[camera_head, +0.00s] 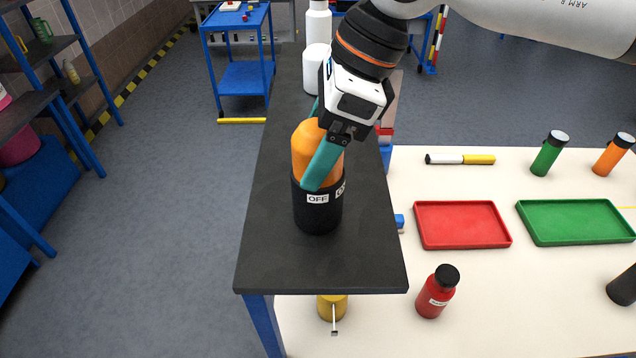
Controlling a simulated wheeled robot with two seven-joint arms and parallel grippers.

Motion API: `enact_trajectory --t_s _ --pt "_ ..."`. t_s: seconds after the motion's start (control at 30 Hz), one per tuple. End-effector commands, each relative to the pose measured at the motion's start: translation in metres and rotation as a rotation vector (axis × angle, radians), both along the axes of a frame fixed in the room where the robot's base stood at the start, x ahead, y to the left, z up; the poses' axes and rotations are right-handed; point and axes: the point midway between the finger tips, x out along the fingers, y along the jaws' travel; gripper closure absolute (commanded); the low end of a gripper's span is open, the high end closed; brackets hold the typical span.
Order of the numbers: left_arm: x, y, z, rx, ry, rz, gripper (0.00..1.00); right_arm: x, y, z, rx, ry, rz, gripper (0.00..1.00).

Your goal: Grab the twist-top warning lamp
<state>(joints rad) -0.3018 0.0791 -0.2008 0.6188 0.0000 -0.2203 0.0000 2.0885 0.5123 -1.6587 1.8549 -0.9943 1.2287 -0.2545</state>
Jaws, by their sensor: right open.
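The twist-top warning lamp has an orange dome (306,147) on a black base (317,212) with a white "OFF" label. It stands upright on a dark raised shelf top (270,255). My right gripper (318,160) comes down from above right. Its teal near finger lies in front of the dome, with its tip near the base's rim. The other finger is mostly hidden behind the dome. The gripper is open around the dome; whether a finger touches it cannot be told. My left gripper is not in view.
White bottles (316,65) stand farther back on the dark shelf. The white table (540,300) to the right holds a red tray (462,224), a green tray (575,221), a red bottle (437,292) and several cylinders. The floor at left is clear.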

Motion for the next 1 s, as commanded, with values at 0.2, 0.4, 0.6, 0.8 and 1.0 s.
enact_trajectory --t_s 0.2,0.4,0.6,0.8,1.0 --pt "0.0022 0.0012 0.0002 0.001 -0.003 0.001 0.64 0.0001 0.0009 -0.0021 0.002 -0.001 0.0 0.2" --pt "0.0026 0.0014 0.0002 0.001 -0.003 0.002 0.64 0.0001 0.0009 -0.0018 0.001 -0.001 0.0 0.47" --pt "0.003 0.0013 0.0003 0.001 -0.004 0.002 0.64 0.0 0.0008 -0.0017 0.001 -0.001 0.0 0.8" --pt "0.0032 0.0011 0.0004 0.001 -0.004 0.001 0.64 0.0002 0.0009 -0.0009 0.003 -0.002 0.0 0.91" --pt "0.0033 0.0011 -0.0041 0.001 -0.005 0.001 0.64 0.0006 0.0014 0.0072 0.004 -0.004 -0.001 0.91"
